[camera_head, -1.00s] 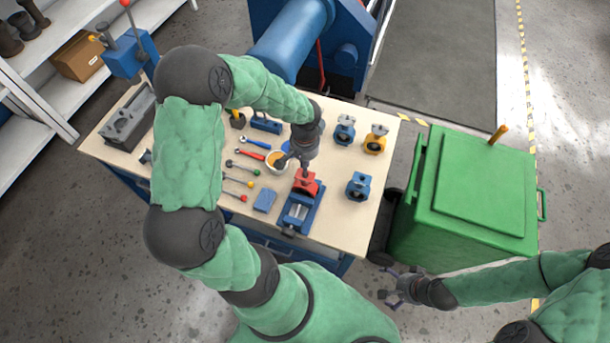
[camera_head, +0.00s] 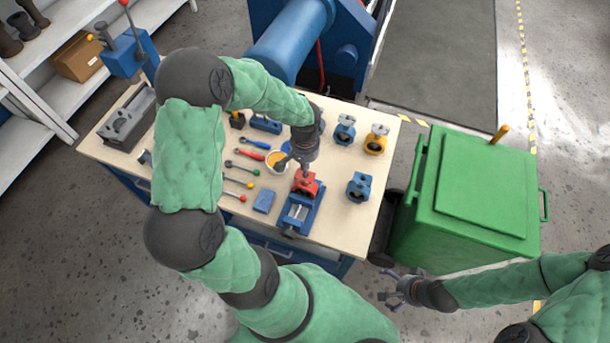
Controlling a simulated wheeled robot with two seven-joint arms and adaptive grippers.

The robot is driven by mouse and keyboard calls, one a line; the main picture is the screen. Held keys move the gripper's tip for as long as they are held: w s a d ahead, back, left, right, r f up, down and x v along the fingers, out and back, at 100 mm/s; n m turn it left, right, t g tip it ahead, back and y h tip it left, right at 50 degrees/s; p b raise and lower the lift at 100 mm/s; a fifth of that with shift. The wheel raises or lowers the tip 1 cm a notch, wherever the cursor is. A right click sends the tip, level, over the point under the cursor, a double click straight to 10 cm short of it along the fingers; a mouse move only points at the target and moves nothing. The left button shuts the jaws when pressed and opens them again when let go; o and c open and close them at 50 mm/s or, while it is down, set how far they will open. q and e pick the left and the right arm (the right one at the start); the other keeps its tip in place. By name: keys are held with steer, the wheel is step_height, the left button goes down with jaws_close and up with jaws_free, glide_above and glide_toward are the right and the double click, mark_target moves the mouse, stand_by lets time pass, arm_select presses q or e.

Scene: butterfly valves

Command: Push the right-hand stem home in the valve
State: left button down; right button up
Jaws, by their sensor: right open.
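A red butterfly valve (camera_head: 306,187) sits at the blue vise (camera_head: 299,213) near the front of the wooden workbench (camera_head: 335,228). My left gripper (camera_head: 304,167) points down right above the red valve, close to its top. Its fingers are small and partly hidden, so I cannot tell whether they are shut or hold a stem. No stem in the valve can be made out. Several thin rods with coloured knobs, such as a green-ended rod (camera_head: 243,168), lie on the bench left of the valve. My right gripper (camera_head: 393,289) is open and empty, off the bench at the lower right.
Two blue valves (camera_head: 345,130) (camera_head: 359,187) and a yellow valve (camera_head: 376,140) stand on the bench's right. A green bin (camera_head: 470,205) stands right of the bench.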

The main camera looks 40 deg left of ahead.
arm_select(q)
steer(key=shift+s+f+b, duration=0.1)
steer(key=shift+f+b, duration=0.2)
steer(key=shift+f, duration=0.15)
stand_by(0.7)
steer(key=shift+r+p, duration=2.75)
steer(key=shift+r, duration=1.4)
steer(key=shift+f, duration=0.1)
